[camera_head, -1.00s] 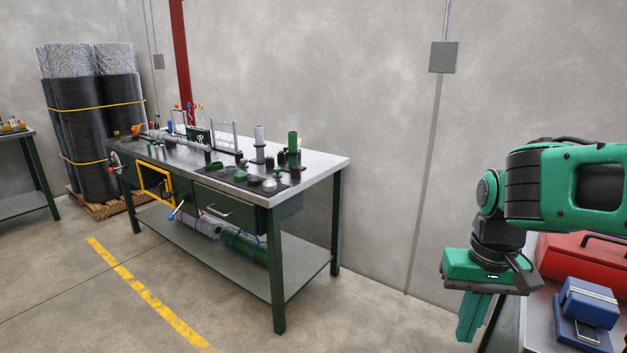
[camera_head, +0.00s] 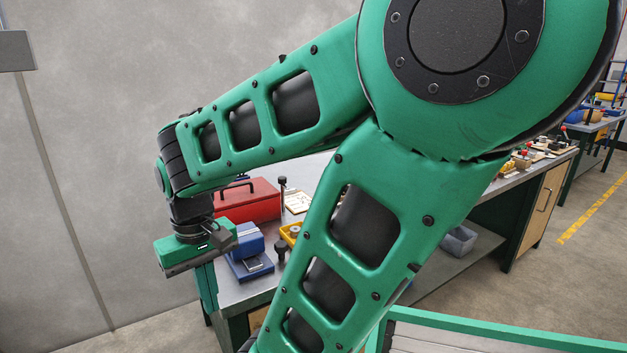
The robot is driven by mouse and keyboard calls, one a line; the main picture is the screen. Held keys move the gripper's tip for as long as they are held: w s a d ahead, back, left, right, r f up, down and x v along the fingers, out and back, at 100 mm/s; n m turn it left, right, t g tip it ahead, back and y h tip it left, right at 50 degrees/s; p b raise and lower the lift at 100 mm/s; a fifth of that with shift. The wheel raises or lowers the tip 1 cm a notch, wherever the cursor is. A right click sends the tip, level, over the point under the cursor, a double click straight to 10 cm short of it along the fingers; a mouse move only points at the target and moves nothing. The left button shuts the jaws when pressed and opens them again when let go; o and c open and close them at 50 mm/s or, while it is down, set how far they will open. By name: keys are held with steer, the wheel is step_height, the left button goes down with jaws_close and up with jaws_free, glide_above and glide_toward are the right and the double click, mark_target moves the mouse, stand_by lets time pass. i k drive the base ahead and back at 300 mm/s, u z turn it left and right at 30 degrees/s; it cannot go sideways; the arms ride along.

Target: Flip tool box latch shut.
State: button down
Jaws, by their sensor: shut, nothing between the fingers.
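The red tool box (camera_head: 255,204), with a black handle on its lid, sits on a workbench (camera_head: 237,291) behind my arm. The lid looks down, but no latch can be made out at this size. My gripper (camera_head: 209,304) points down at the bench's left end, to the left of and nearer than the tool box. Its fingers are together, with nothing seen between them. It appears apart from the box. My arm covers much of the bench to the right of the box.
A blue block-like object (camera_head: 242,240) stands in front of the tool box, close to my gripper. A yellow bin (camera_head: 291,233) and small dark items are to its right. A grey bin (camera_head: 459,240) sits on a lower shelf. Open floor (camera_head: 560,290) lies at the right.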

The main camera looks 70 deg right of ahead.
mark_target(282, 179)
steer(key=z, duration=1.65)
steer(key=i, duration=0.35)
steer(key=z, duration=0.3)
